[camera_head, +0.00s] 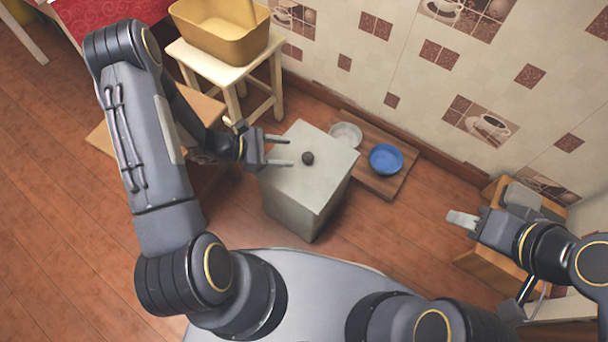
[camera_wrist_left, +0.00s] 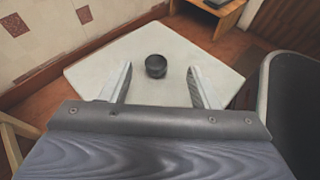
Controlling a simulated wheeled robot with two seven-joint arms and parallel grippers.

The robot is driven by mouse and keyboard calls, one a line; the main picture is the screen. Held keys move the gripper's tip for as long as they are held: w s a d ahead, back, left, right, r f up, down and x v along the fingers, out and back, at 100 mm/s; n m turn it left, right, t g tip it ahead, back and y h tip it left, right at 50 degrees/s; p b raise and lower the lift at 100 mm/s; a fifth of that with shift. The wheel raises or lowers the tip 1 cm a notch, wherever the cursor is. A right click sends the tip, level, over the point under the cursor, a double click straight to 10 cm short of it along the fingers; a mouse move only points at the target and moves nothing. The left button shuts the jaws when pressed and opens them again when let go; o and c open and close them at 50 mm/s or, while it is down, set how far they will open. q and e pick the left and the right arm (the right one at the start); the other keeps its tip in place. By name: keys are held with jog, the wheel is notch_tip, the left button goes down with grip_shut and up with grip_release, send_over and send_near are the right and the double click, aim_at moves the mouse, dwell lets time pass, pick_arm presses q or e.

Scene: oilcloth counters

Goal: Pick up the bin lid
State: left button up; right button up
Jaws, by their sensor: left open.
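The bin (camera_head: 300,215) is a grey box standing on the floor in the middle of the head view. Its flat pale lid (camera_head: 322,153) lies on top and carries a small dark round knob (camera_head: 308,158). My left gripper (camera_head: 288,151) is open, with its fingers pointing right over the lid's left part, apart from the knob. In the left wrist view the knob (camera_wrist_left: 156,66) shows ahead of and between the two open fingertips (camera_wrist_left: 158,72), with the lid (camera_wrist_left: 95,75) around it. My right gripper (camera_head: 462,219) is at the right, away from the bin; its finger opening is unclear.
A wooden board (camera_head: 398,182) behind the bin holds a blue bowl (camera_head: 386,159) and a pale bowl (camera_head: 346,134). A stool (camera_head: 225,70) with a yellow basket (camera_head: 222,35) stands behind left. A small wooden table (camera_head: 485,264) is under my right arm. The tiled wall is behind.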

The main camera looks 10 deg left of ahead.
aim_at(307, 156)
pick_arm(q)
jog(key=f, duration=0.2)
jog(key=d+f, duration=0.1)
jog(key=shift+w+f+n+b, duration=0.1)
jog(key=shift+w+n+b, duration=0.2)
jog(key=shift+w+n, duration=0.1)
jog(key=b+x, duration=0.2)
jog(key=x, duration=0.3)
jog(key=shift+w+d+f, duration=0.1)
jog(key=shift+d+f, duration=0.1)
jog(key=shift+d, duration=0.05)
jog(key=shift+w+d+f+b, duration=0.15)
jog(key=shift+w+d+b, duration=0.2)
jog(key=shift+d, duration=0.15)
jog(key=c, duration=1.1)
